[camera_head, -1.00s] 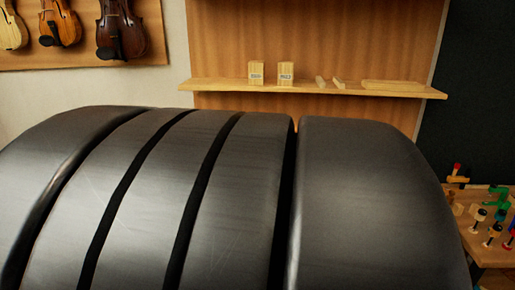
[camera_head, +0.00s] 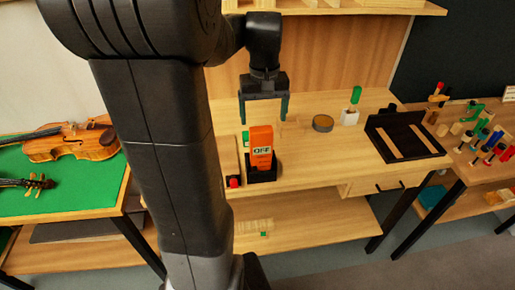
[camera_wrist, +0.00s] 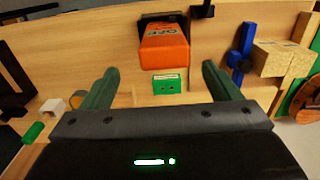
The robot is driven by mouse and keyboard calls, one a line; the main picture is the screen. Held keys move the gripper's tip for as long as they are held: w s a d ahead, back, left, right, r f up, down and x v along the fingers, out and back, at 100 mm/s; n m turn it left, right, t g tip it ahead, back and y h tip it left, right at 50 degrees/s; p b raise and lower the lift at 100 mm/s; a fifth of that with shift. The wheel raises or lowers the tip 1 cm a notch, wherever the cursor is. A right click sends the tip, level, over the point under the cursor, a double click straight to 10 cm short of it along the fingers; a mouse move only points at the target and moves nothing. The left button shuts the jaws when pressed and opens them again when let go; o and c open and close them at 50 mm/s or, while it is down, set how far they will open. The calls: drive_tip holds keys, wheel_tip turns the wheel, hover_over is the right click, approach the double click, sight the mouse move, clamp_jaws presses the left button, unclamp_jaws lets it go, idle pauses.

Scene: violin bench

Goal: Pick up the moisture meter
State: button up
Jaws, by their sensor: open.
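The moisture meter (camera_head: 261,142) is an orange block with a label reading OFF. It stands upright in a black holder (camera_head: 261,172) near the bench's front edge. It also shows in the wrist view (camera_wrist: 164,48), beyond the fingertips and upside down, with its black holder (camera_wrist: 160,18) behind it. My gripper (camera_head: 264,118) is open and empty, pointing down above the bench, behind and above the meter. In the wrist view the green fingers (camera_wrist: 160,70) are spread apart. A small green block (camera_wrist: 168,82) shows between them, its relation to the meter unclear.
On the wooden bench (camera_head: 330,165) stand a round dark tin (camera_head: 323,123), a white block with a green-handled tool (camera_head: 350,112) and a black tray (camera_head: 403,140). A red-topped item (camera_head: 233,182) sits left of the holder. A violin (camera_head: 72,145) lies on the green table at left.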

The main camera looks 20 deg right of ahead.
sight(261, 128)
wheel_tip(261, 128, down, 3)
drive_tip(key=shift+r, duration=0.1)
drive_tip(key=shift+a+f+p, duration=0.15)
drive_tip(key=shift+f+p, duration=0.05)
drive_tip(key=shift+f, duration=1.1)
drive_tip(key=shift+a+f+p, duration=0.15)
drive_tip(key=shift+f+p, duration=0.05)
drive_tip(key=shift+f, duration=1.1)
drive_tip(key=c, duration=1.5)
